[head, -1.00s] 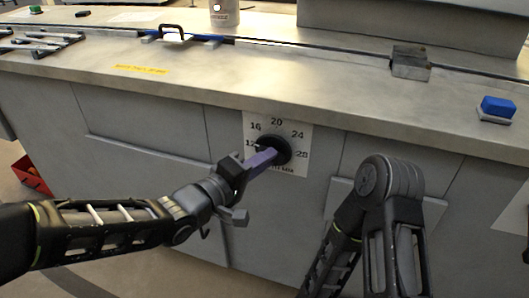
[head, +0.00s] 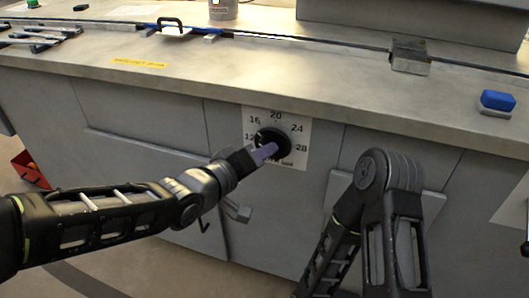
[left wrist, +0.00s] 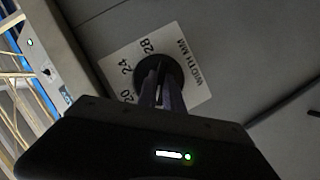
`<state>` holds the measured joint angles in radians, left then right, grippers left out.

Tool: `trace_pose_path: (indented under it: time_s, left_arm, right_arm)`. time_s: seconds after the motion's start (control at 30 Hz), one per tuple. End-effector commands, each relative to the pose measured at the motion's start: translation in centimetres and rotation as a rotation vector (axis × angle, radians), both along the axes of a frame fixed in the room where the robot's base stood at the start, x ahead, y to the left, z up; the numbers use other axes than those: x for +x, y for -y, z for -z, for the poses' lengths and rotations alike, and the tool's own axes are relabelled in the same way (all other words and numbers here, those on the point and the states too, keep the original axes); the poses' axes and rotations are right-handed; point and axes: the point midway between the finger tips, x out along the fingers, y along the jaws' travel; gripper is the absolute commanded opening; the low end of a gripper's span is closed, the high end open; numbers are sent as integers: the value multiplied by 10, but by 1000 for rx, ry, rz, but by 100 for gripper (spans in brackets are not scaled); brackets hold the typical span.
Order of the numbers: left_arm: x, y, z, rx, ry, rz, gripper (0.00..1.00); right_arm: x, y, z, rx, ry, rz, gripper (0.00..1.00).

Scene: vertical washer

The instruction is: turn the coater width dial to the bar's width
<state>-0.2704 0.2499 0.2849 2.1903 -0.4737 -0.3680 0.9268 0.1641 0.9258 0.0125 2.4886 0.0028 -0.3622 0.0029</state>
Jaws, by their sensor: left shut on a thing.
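The black width dial (head: 279,135) sits on a white scale plate (head: 304,125) on the grey cabinet front. The plate reads 12, 16, 20, 24 and 28 around the dial. My left gripper (head: 269,151) has its purple-grey fingers shut on the dial's front, reaching in from lower left. In the left wrist view the dial (left wrist: 142,76) is at the fingertips (left wrist: 162,88), with 20, 24, 28 and "WIDTH MM" legible on the plate. The fingers hide the dial's grip, and I cannot read its setting. My right arm shows at lower right, but its gripper is not visible.
A long dark strip (head: 340,44) runs along the countertop, through a grey metal block (head: 409,55). A blue part with a black handle (head: 172,26) stands at the back. A blue block (head: 496,100) lies at right, a yellow label (head: 139,64) at left.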

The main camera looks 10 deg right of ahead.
Motion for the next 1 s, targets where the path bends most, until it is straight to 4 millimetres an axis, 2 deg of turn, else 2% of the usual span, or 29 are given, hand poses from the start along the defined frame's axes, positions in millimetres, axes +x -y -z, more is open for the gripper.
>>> trace_pose_path:
  time_s: [0.1, 0.13, 0.4, 0.73, 1.0]
  left_arm:
    - [0, 0, 1, 1, -3, 0, 0]
    - [0, 0, 1, 2, -3, 1, 12]
    - [0, 0, 1, 0, -2, 0, 33]
    - [-2, -3, -2, -1, 0, -1, 33]
    - [-24, -31, -15, 0, 1, -3, 33]
  right_arm:
    - [0, 0, 0, 0, 0, 0, 36]
    - [0, 0, 0, 0, 0, 0, 36]
    - [0, 0, 0, 0, 0, 0, 36]
    - [0, 0, -2, 1, 0, -1, 36]
    - [-4, -4, -20, 6, -7, -10, 36]
